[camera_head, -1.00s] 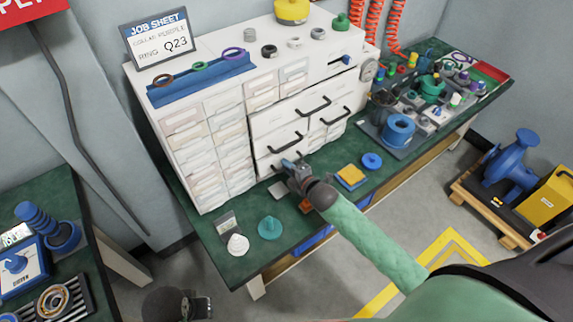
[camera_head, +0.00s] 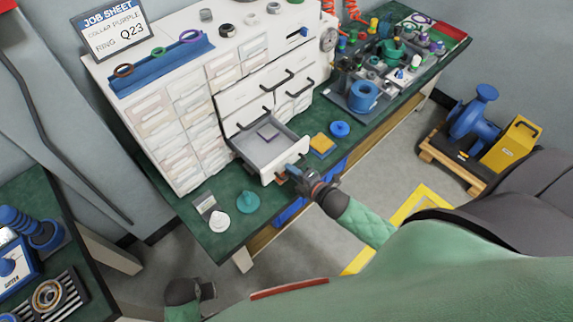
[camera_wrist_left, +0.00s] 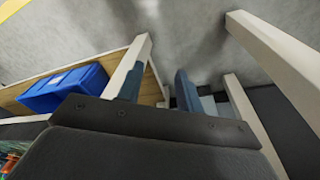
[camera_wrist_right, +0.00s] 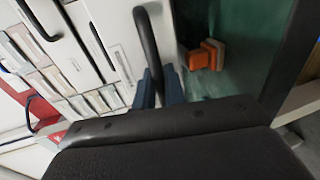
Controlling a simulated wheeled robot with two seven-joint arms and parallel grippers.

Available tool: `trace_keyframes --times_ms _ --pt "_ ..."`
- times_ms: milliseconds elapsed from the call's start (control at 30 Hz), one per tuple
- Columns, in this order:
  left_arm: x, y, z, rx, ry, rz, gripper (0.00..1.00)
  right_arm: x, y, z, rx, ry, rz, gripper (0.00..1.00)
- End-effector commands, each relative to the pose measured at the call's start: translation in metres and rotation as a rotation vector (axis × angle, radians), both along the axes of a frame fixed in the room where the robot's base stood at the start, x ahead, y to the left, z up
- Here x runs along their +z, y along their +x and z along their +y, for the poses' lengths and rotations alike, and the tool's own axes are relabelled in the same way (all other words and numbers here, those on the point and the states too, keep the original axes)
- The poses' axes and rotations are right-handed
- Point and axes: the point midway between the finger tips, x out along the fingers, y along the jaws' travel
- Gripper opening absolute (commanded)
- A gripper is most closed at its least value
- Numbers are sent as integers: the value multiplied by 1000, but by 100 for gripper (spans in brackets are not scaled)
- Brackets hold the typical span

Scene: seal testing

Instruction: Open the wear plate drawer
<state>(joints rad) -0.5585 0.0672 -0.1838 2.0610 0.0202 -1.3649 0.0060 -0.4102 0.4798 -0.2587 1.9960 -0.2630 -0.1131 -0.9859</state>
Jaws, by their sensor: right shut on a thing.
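The wear plate drawer (camera_head: 263,159) is pulled well out of the white cabinet (camera_head: 190,135). Its grey inside shows a small purple-edged plate (camera_head: 268,132) lying near the back. My right gripper (camera_head: 292,170) is at the front of this drawer and shut on its dark handle. In the right wrist view the black bar handle (camera_wrist_right: 147,45) runs down between the blue fingers (camera_wrist_right: 160,85). My left gripper (camera_head: 208,291) is low in front of the bench, away from the cabinet. In the left wrist view its two blue fingers (camera_wrist_left: 158,90) stand apart with nothing between them.
A blue bin (camera_wrist_left: 65,88) sits under the bench.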

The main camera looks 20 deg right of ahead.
Motion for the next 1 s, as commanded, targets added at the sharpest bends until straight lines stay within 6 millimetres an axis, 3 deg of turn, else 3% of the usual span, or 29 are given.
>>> trace_keyframes --times_ms 400,433,867,933,1000 --pt "-3 0 1 -1 1 1 36 0 -3 -2 -1 -1 1 0" --pt "-3 0 1 -1 1 1 36 0 -3 -2 -1 -1 1 15" --pt "-2 0 1 -1 2 4 36 0 -9 -4 0 0 1 16" --pt "3 0 1 -2 2 5 36 0 -15 -6 0 0 1 16" --pt "21 -2 -2 1 -6 1 36 2 -24 -9 0 -1 2 16"
